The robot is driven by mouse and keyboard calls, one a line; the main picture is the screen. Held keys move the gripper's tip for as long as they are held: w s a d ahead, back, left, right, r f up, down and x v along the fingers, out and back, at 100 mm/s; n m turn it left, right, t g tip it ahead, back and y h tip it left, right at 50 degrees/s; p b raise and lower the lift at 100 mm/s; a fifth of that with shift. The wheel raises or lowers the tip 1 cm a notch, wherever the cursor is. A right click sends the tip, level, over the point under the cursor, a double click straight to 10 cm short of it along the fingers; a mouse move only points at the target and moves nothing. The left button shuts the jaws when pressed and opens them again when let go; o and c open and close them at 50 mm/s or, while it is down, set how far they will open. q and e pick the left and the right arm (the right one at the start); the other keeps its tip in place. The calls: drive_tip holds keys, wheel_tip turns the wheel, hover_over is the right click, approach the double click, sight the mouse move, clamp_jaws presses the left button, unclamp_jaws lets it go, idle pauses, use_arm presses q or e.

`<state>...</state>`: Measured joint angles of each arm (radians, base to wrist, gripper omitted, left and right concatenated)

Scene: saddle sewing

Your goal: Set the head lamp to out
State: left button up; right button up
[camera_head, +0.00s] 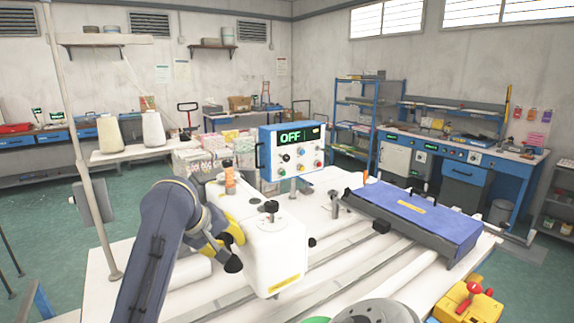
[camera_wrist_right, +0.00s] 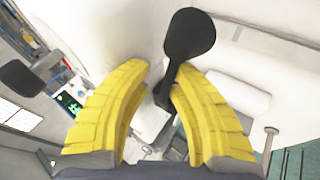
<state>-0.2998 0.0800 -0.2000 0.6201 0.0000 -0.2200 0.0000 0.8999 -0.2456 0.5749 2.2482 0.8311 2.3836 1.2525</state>
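The white sewing machine head (camera_head: 275,255) stands on the white table, with a dark knob on its top. My right gripper (camera_head: 232,236) has yellow fingers and is at the left side of this head. In the right wrist view my right gripper (camera_wrist_right: 163,70) is open. A black paddle-ended part (camera_wrist_right: 190,35) stands with its stem between the fingertips, close to the right finger. I cannot tell if they touch or if this part is the head lamp. The blue control box (camera_head: 291,150) behind the head shows OFF in green. My left gripper is not in view.
A blue flat case (camera_head: 418,212) lies on the table to the right. Thread cones (camera_head: 153,130) stand behind at the left. A pole (camera_head: 80,140) rises at the left. A yellow box with a red knob (camera_head: 470,300) is at the lower right.

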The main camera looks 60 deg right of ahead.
drive_tip(key=v, duration=1.8)
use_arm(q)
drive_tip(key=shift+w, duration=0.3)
use_arm(e)
drive_tip(key=s+d+r+g, duration=0.7)
drive_tip(key=s+d+r, duration=0.2)
drive_tip(key=s+d, duration=0.1)
drive_tip(key=shift+s, duration=0.6)
